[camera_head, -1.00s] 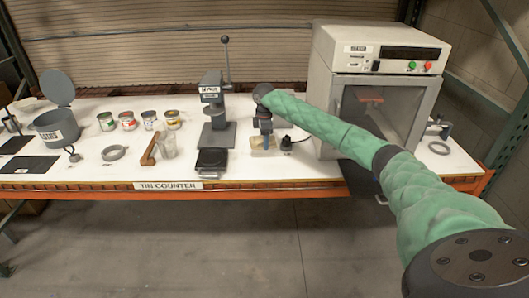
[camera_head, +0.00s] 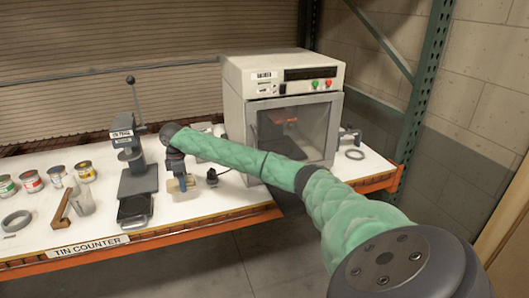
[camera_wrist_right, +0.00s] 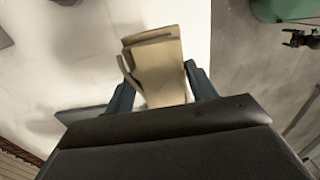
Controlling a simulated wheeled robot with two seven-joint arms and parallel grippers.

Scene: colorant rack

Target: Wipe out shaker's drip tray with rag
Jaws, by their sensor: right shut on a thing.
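My right gripper (camera_head: 178,186) is shut on a beige folded rag (camera_head: 190,184), low over the white counter between the tin press and the shaker. In the right wrist view the rag (camera_wrist_right: 160,70) sits between the two dark fingers, with white counter behind it. The shaker (camera_head: 262,78) is a pale box with a display, green and red buttons and a glazed front. Its dark interior and a reddish part show through the glass. My left gripper is out of view.
A small dark object (camera_head: 212,176) stands between gripper and shaker. Several tins, a clear cup (camera_head: 82,200) and a grey ring (camera_head: 16,221) are further left.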

